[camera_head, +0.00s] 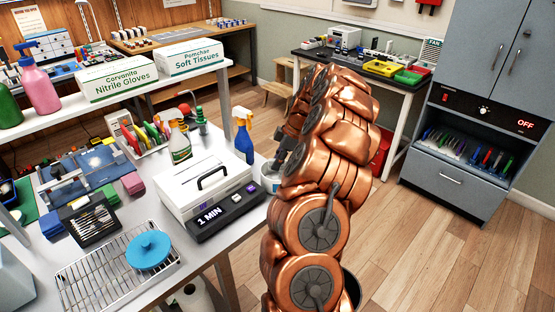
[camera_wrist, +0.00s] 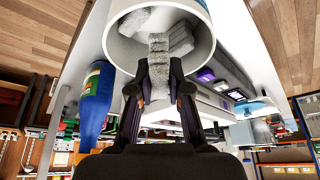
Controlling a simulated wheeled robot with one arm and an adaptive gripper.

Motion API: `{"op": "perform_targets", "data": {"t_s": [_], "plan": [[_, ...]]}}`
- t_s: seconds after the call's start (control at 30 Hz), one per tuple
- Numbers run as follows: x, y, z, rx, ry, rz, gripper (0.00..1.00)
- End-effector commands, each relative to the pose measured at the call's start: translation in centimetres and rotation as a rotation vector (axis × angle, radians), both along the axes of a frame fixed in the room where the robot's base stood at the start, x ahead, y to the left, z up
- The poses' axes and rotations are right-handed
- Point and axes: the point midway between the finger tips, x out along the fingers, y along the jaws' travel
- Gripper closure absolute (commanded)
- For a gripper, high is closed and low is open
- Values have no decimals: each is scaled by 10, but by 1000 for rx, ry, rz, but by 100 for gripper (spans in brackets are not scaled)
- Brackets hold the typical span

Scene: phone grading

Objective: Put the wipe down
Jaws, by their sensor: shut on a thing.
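The wipe (camera_wrist: 159,48) is a grey, textured strip in the wrist view. My gripper (camera_wrist: 159,66) is shut on it, with one dark finger on each side. The wipe's far end lies within the mouth of a round white tub (camera_wrist: 114,45), where other grey folded pieces (camera_wrist: 181,40) lie. I cannot tell whether the held wipe touches them. In the head view the tub (camera_head: 270,178) stands at the table's right edge. My gripper (camera_head: 281,152) is beside and above it there, partly hidden by my copper arm, and the wipe is not visible in that view.
A blue spray bottle (camera_head: 243,142) stands close behind the tub; it also shows in the wrist view (camera_wrist: 95,105). A white box with a handle (camera_head: 205,182) and a "1 MIN" display (camera_head: 225,212) are to the left. A wire rack (camera_head: 88,283) holds a blue disc (camera_head: 147,250).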

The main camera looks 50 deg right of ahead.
Motion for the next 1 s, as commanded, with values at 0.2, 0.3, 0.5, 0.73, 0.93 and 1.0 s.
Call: {"op": "perform_targets", "data": {"t_s": [0.2, 0.3, 0.5, 0.73, 0.93, 1.0], "plan": [[0, 0, 0, -1, -1, 0, 100], [0, 0, -3, -1, -1, 1, 100], [0, 0, -7, -1, -1, 1, 100], [0, 0, -11, -1, -1, 1, 100], [0, 0, -11, -1, -1, 0, 100], [0, 0, -11, -1, -1, 0, 76]]}}
